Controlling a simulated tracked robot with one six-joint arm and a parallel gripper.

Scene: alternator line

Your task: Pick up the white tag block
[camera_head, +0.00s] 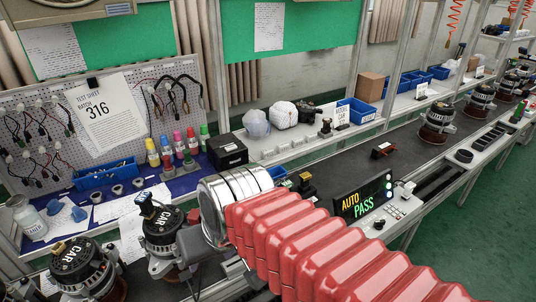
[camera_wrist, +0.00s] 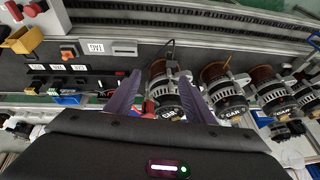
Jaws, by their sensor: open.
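In the wrist view a small white piece lettered TAG (camera_wrist: 96,46) lies on the dark bench surface, up and left of my gripper. I cannot tell whether it is a raised block or a flat label. My gripper (camera_wrist: 160,76) has its two purple fingers spread wide, apart from the white piece. An alternator (camera_wrist: 164,92) shows between the fingers; I cannot tell how far below them it is. Nothing is held. In the head view my red arm covers the middle of the bench, and I cannot make out the white tag block there.
More alternators (camera_wrist: 222,88) stand to the right in the wrist view. An orange-topped part (camera_wrist: 69,51) and a grey slotted piece (camera_wrist: 124,48) flank the TAG piece. In the head view, an AUTO PASS display (camera_head: 362,198) and a black box (camera_head: 227,151) stand near my arm.

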